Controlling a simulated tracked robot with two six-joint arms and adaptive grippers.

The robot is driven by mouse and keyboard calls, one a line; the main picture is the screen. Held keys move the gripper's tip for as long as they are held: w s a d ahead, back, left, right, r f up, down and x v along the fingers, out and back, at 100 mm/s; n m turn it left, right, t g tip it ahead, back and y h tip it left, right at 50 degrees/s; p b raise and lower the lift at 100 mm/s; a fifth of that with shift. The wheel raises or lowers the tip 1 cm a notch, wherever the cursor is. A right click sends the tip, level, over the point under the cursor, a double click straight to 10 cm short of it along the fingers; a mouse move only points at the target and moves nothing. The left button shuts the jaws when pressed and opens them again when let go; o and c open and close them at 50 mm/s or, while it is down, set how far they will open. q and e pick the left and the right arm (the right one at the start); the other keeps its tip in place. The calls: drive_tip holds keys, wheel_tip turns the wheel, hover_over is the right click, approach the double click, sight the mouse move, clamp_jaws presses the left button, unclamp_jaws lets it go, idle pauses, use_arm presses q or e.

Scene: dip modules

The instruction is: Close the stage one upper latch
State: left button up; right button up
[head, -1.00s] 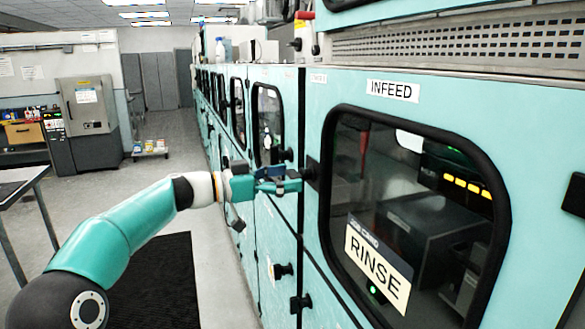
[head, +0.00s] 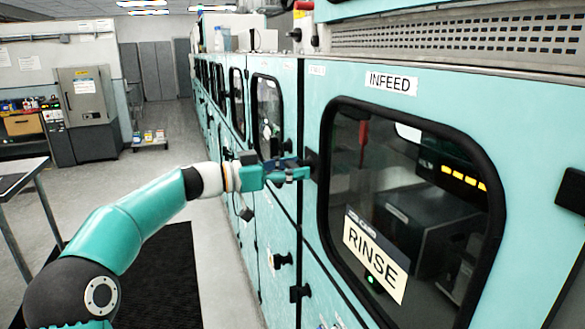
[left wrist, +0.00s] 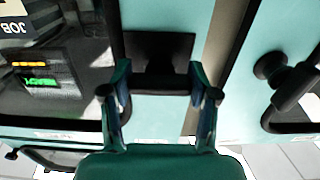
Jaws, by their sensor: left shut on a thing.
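The teal machine panel marked INFEED (head: 390,82) has a black upper latch (head: 313,160) at the left of its window. My left gripper (head: 298,171) reaches this latch from the left and is shut on it. In the left wrist view, the latch's black plate and handle (left wrist: 158,50) lie between the two fingers of my left gripper (left wrist: 160,75). The fingers partly hide the latch in the head view. I cannot tell the exact angle of its handle. My right gripper is not in view.
The dark window with the RINSE sign (head: 375,258) is to the right. Neighbouring doors with black latches (head: 283,260) run to the left. Open floor and a dark mat (head: 160,280) lie beside the machines.

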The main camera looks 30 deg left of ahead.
use_arm(q)
drive_tip(key=shift+n, duration=0.4)
drive_tip(key=shift+n+b, duration=0.4)
drive_tip(key=shift+b, duration=0.1)
drive_tip(key=shift+n+b, duration=0.5)
drive_tip(key=shift+n, duration=0.7)
drive_tip(key=n, duration=0.2)
drive_tip(key=shift+n, duration=0.4)
drive_tip(key=n, duration=0.2)
drive_tip(key=shift+r+n, duration=0.1)
drive_tip(key=shift+n, duration=0.2)
drive_tip(key=n, duration=0.4)
drive_tip(key=shift+n, duration=0.3)
drive_tip(key=shift+n+p, duration=0.7)
drive_tip(key=shift+n, duration=1.3)
